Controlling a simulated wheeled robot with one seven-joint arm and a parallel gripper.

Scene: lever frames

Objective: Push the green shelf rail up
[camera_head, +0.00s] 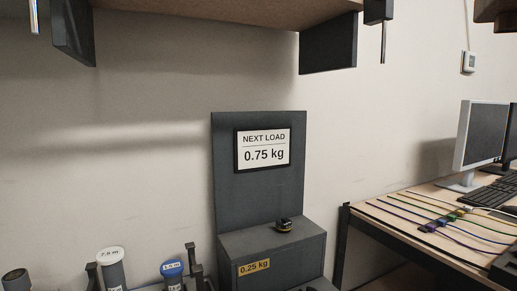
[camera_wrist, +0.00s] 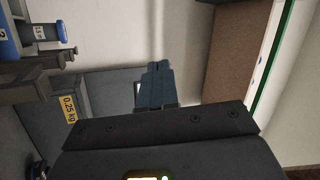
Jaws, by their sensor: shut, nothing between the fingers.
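The green shelf rail (camera_wrist: 272,58) shows in the wrist view as a thin green strip along the edge of a shelf (camera_wrist: 229,65), at the right of the picture. I cannot make out the rail in the head view, where the shelf's brown underside (camera_head: 215,14) crosses the top. My gripper (camera_wrist: 158,68) is in the middle of the wrist view, its fingers together and empty. It is apart from the rail, to the left of the shelf in that picture. I cannot make out my gripper in the head view.
A dark stand (camera_head: 225,190) carries a "NEXT LOAD 0.75 kg" sign (camera_head: 263,149) and a "0.25 kg" label (camera_head: 254,267). Dark brackets (camera_head: 328,45) hang under the shelf. Capped cylinders (camera_head: 172,268) stand at lower left. A desk (camera_head: 400,222) with monitors is at right.

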